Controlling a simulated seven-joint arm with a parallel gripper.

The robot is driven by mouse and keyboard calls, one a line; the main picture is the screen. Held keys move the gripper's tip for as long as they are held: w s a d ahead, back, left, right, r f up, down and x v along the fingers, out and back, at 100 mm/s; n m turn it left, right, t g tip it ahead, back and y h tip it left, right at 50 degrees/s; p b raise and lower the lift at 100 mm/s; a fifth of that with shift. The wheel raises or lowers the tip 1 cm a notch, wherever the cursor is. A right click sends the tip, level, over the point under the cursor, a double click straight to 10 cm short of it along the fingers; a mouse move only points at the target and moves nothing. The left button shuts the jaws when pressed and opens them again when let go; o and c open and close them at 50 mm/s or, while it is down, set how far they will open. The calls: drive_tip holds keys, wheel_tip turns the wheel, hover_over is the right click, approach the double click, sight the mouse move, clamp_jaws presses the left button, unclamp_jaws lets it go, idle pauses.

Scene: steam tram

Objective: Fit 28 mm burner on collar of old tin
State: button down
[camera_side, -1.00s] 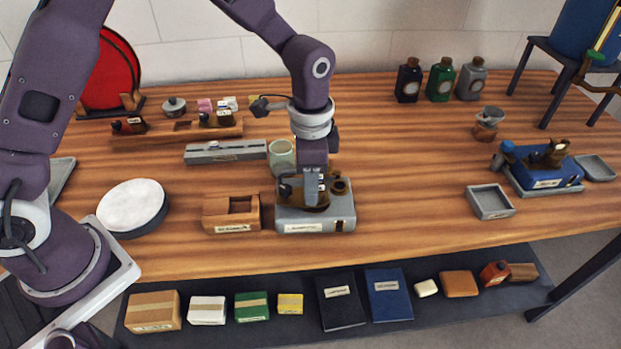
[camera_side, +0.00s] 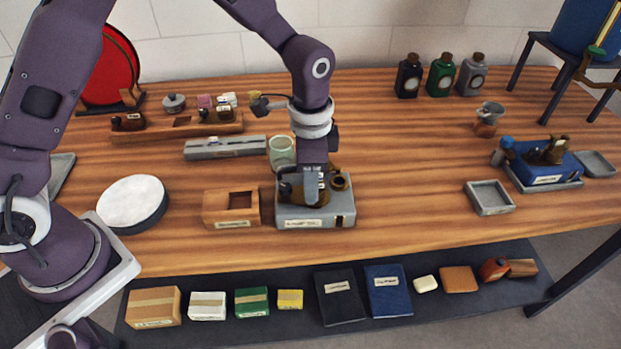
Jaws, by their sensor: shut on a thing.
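The old tin looks to be the grey box-shaped tin (camera_side: 300,217) with a pale label, standing at the front middle of the table. A brass collar (camera_side: 339,183) shows on its top at the right. My gripper (camera_side: 313,200) points down over the tin's top and is shut on a small brass-brown part (camera_side: 318,194), which looks like the burner. My fingers hide much of this part. I cannot tell whether it touches the tin or sits on a collar.
A wooden block with a square recess (camera_side: 222,215) stands close left of the tin. A pale green jar (camera_side: 281,148) stands just behind it. A blue tin (camera_side: 546,172) and an empty grey tray (camera_side: 490,204) are at the right. The table between is clear.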

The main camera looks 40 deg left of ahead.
drive_tip(key=c, duration=0.8)
unclamp_jaws()
wheel_tip(320, 180, up, 7)
drive_tip(key=shift+r, duration=0.1)
drive_tip(key=s+a+r+n+t, duration=0.2)
drive_tip(key=s+a+r+n, duration=0.15)
drive_tip(key=s+r, duration=0.3)
drive_tip(key=s+a+r+n+t, duration=0.1)
drive_tip(key=s+a+r+n, duration=0.1)
drive_tip(key=s+a+r, duration=0.4)
drive_tip(key=s+n+t, duration=0.1)
drive_tip(key=s, duration=0.2)
drive_tip(key=s+a+n, duration=0.1)
drive_tip(key=s+n, duration=0.1)
drive_tip(key=s, duration=0.2)
drive_tip(key=s+n+t, duration=0.1)
drive_tip(key=s, duration=0.2)
drive_tip(key=shift+s+a+r+t, duration=0.25)
drive_tip(key=shift+a+r+t, duration=0.05)
drive_tip(key=shift+a+r, duration=0.1)
